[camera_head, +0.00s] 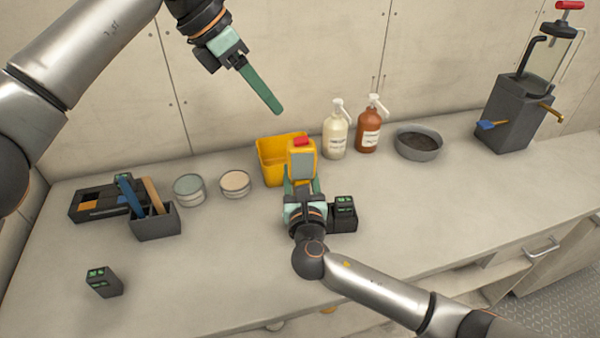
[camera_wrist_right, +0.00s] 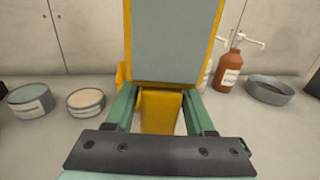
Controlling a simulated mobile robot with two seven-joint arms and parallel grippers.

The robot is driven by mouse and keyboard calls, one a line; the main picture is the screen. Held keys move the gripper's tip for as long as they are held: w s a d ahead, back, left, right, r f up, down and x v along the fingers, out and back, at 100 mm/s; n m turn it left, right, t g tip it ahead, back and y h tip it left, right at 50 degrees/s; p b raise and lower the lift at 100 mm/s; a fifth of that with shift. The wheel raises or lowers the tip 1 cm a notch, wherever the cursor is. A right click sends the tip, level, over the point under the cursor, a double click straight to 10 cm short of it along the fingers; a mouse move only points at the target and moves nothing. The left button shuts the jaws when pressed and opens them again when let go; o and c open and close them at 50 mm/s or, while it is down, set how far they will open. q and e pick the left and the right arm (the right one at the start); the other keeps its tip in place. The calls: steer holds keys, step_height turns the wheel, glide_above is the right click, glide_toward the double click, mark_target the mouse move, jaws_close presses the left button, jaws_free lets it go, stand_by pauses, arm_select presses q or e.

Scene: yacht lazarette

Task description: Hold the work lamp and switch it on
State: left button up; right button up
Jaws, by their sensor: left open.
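The work lamp (camera_head: 302,160) is yellow with a grey front panel and a red part on top. It stands upright over the middle of the bench, in front of the yellow bin. My right gripper (camera_head: 302,187) has its green fingers on both sides of the lamp's lower part. The right wrist view shows the lamp's grey panel (camera_wrist_right: 168,40) close up, with a yellow lower part between the fingers (camera_wrist_right: 160,100). My left gripper (camera_head: 264,90) is open and empty, above and left of the lamp, seen edge-on. The lamp's far side is hidden.
The yellow bin (camera_head: 270,160) stands right behind the lamp. White (camera_head: 336,135) and brown (camera_head: 368,130) pump bottles and a grey bowl (camera_head: 418,145) are to the right. Two tins (camera_head: 235,184) and a dark caddy (camera_head: 155,224) are left. A black battery-like block (camera_head: 343,214) sits beside my right wrist.

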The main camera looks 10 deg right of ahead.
jaws_close()
stand_by(0.7)
stand_by(0.6)
